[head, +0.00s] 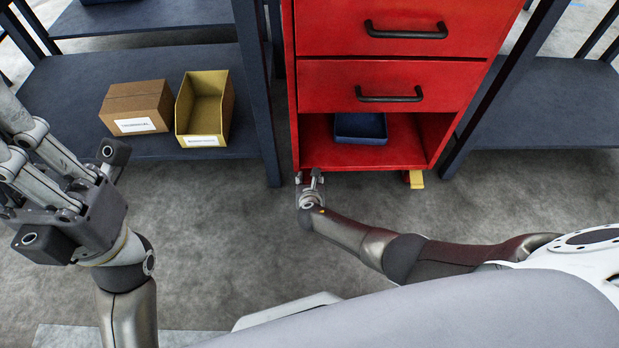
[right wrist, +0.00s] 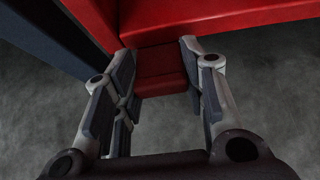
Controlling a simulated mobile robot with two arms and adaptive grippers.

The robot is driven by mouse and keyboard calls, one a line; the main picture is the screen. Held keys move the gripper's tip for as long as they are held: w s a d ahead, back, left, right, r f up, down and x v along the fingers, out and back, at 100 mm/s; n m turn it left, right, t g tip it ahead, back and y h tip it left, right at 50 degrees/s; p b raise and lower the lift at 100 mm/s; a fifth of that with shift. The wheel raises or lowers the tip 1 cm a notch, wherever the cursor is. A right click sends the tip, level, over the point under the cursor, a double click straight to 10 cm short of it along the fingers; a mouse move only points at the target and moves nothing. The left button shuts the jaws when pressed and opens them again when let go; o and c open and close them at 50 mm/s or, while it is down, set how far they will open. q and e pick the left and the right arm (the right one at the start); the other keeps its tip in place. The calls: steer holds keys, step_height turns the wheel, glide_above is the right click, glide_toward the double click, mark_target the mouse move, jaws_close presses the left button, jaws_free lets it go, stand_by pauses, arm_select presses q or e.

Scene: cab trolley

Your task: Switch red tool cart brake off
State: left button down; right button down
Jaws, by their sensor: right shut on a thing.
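The red tool cart (head: 379,84) stands at the top centre of the head view, with two closed drawers and an open lower shelf. A yellow piece (head: 415,179) sticks out under its front right corner. My right gripper (head: 312,178) is low at the front left corner. In the right wrist view a red part (right wrist: 162,70) under the cart lies between its fingers, and the gripper is shut on it. The far side of this part is hidden. My left gripper (head: 35,150) hangs at the left, away from the cart; its fingertips are not clearly shown.
A dark shelf rack (head: 60,85) at the left holds a cardboard box (head: 137,107) and a yellow bin (head: 204,108). Another dark rack (head: 545,105) stands right of the cart. A blue tray (head: 360,127) sits inside the cart. The grey floor (head: 225,225) in front is clear.

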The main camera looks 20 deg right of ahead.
steer(key=shift+w+r, duration=0.15)
stand_by(0.4)
steer(key=c, duration=0.9)
jaws_free()
steer(key=shift+v, duration=6)
steer(key=shift+w+r, duration=0.1)
